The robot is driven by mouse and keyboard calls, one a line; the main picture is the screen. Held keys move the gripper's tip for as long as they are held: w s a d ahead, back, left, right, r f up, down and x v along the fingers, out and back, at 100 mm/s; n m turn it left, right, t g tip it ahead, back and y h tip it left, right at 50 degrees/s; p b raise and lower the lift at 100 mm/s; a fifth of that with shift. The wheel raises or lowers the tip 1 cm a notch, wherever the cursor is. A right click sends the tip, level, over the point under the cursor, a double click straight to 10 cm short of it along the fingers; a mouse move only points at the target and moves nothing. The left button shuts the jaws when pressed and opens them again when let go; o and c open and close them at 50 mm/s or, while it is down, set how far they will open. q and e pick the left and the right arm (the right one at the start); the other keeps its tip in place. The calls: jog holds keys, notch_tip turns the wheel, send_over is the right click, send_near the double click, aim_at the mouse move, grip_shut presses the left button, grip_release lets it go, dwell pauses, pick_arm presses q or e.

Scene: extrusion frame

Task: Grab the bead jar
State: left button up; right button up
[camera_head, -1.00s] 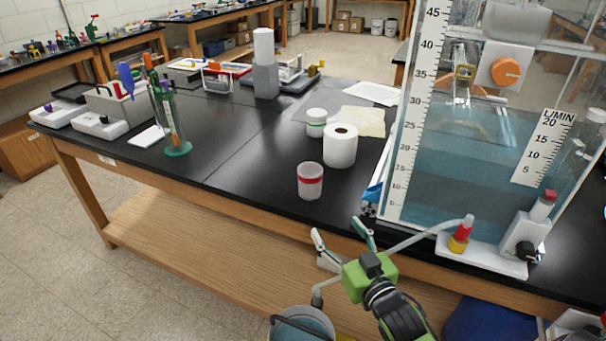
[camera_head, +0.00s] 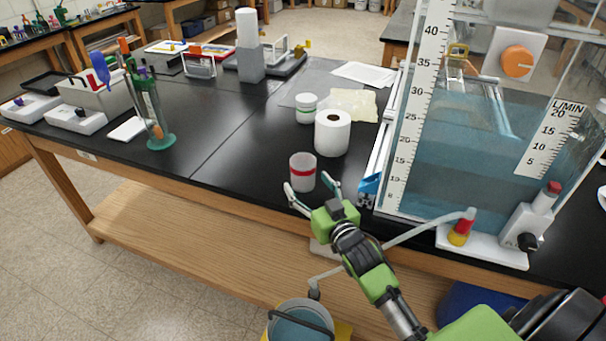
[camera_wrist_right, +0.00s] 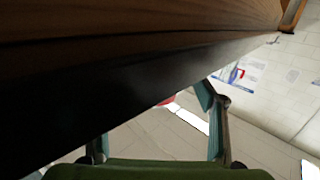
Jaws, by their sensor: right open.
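A translucent whitish jar with a red band (camera_head: 302,171) stands upright near the front edge of the black bench; it looks like the bead jar, but I cannot make out its contents. A white jar with a green band (camera_head: 306,108) stands farther back. My right gripper (camera_head: 312,187) is open and empty at the bench's front edge, its fingertips just in front of the red-banded jar. In the right wrist view its two teal fingers (camera_wrist_right: 152,112) are spread, and a small red patch shows between them that I cannot identify. My left gripper is not in view.
A white paper roll (camera_head: 332,133) stands close behind the red-banded jar, to the right. A large water tank (camera_head: 470,150) stands on the right of the bench (camera_head: 225,165). A tube holder (camera_head: 160,138) is at the left. The bench left of the jar is clear.

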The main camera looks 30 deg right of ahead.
aim_at(303, 175)
jog(key=w, duration=0.3)
jog(key=w+p, duration=0.1)
jog(key=shift+w+d+f, duration=0.1)
jog(key=shift+w+d, duration=0.25)
jog(key=shift+w, duration=0.05)
jog(key=shift+s, duration=0.1)
jog(key=c, duration=1.3)
jog(key=shift+o, duration=0.2)
